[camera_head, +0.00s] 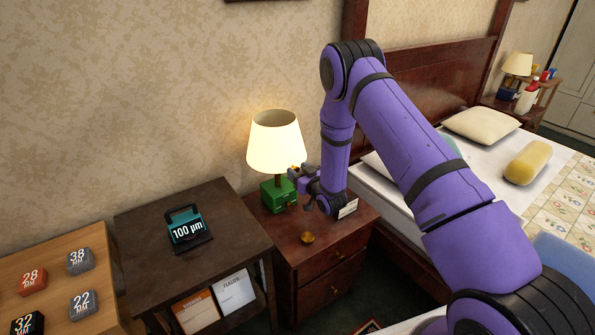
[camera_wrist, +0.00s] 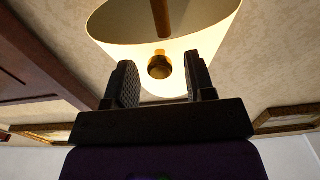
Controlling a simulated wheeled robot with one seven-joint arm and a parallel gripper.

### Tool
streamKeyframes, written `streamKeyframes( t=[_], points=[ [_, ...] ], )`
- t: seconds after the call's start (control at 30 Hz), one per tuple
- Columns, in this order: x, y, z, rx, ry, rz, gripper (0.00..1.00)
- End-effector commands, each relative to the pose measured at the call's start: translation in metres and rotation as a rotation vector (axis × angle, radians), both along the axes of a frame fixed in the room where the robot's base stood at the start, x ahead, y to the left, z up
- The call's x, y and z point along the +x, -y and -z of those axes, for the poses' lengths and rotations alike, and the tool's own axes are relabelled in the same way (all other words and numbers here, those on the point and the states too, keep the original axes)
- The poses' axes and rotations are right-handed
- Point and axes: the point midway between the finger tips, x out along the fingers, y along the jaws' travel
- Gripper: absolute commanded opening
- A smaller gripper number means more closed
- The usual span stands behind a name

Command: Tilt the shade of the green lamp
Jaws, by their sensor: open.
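The green lamp (camera_head: 278,194) stands on the wooden nightstand (camera_head: 330,237) and has a cream, lit shade (camera_head: 275,147) on a brown stem. The shade looks upright. My gripper (camera_head: 297,171) is beside the lamp, at its right, near the shade's lower edge. In the wrist view the shade (camera_wrist: 200,52) fills the upper middle, seen from below, with a round brown and gold part beneath it. My gripper (camera_wrist: 160,85) is open, its two dark fingers apart and nothing clearly held between them. I cannot tell whether a finger touches the shade.
A small gold object (camera_head: 307,238) and a white card (camera_head: 348,208) are on the nightstand. A dark side table (camera_head: 160,262) with a teal 100 µm block (camera_head: 186,229) stands at left. The bed (camera_head: 500,150) lies at right, and the wall is close behind the lamp.

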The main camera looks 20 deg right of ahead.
Motion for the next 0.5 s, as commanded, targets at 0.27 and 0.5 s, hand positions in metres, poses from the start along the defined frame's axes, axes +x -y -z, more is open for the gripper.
streamKeyframes(
  t=[0.27, 0.5],
  points=[
    [0.0069, -0.0021, 0.0002, 0.0, -0.001, 0.0, 0.5],
    [0.0067, -0.0022, 0.0001, 0.0, -0.001, 0.0, 0.24]
  ],
)
